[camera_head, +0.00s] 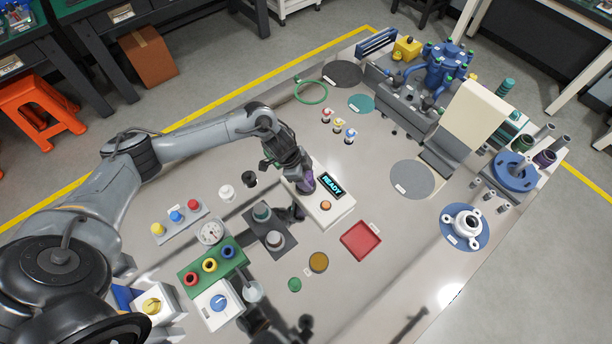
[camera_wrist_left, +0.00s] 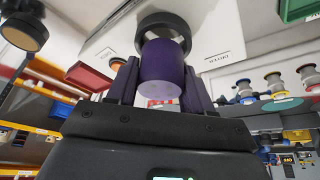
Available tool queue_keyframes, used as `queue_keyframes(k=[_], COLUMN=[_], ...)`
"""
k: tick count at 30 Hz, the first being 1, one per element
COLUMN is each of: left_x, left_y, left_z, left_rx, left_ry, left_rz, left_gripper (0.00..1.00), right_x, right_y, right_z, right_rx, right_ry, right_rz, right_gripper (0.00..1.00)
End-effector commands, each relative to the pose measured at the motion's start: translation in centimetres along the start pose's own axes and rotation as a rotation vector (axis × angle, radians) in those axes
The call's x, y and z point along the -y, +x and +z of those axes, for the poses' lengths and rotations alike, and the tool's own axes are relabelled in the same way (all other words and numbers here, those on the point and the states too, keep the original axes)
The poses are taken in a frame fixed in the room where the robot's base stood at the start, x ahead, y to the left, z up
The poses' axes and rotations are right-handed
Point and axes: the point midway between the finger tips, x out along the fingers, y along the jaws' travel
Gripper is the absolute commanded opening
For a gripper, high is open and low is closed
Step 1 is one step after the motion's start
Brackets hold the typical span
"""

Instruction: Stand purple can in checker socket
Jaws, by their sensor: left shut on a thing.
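My left gripper (camera_head: 304,180) is shut on the purple can (camera_wrist_left: 160,80), over the left end of the white checker box (camera_head: 333,212). The can's purple side also shows in the head view (camera_head: 308,184), mostly covered by the fingers. In the left wrist view the can sits between both fingers (camera_wrist_left: 158,88), in line with the dark round socket ring (camera_wrist_left: 163,22). The can's far end overlaps the ring; I cannot tell how deep it is in the socket. The checker's display (camera_head: 332,185) reads READY.
A grey block with round posts (camera_head: 268,232) stands left of the checker. A red tray (camera_head: 361,240) lies to the right. Small coloured parts (camera_head: 339,126) stand behind. White and black small pieces (camera_head: 227,192) are near my left forearm. The table right of the checker is mostly clear.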

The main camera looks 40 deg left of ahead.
Motion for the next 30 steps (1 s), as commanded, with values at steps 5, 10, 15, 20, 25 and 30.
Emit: queue_keyframes(k=[5,10,15,20,25,30], left_x=[0.0,0.0,0.0,0.0,0.0,0.0], left_y=[0.0,0.2,0.5,0.8,1.2,1.5], left_z=[0.0,0.0,0.2,0.3,0.5,0.6], left_rx=[-0.001,-0.001,-0.001,0.0,0.0,0.0], left_ry=[0.0,0.0,0.0,0.0,0.0,0.0], left_rz=[0.0,0.0,0.0,0.001,0.001,0.001], left_gripper=[0.18,0.18,0.18,0.18,0.18,0.17], right_x=[0.0,0.1,0.2,0.2,0.2,0.2], right_y=[0.0,0.1,0.3,0.5,0.7,0.8], right_z=[0.0,0.0,0.0,0.1,0.1,0.2], right_rx=[-0.001,-0.001,-0.001,-0.001,-0.001,-0.001], right_ry=[0.002,0.005,0.008,0.009,0.008,0.006], right_rz=[-0.002,-0.004,-0.006,-0.006,-0.006,-0.005], right_gripper=[1.0,1.0,1.0,1.0,1.0,1.0])
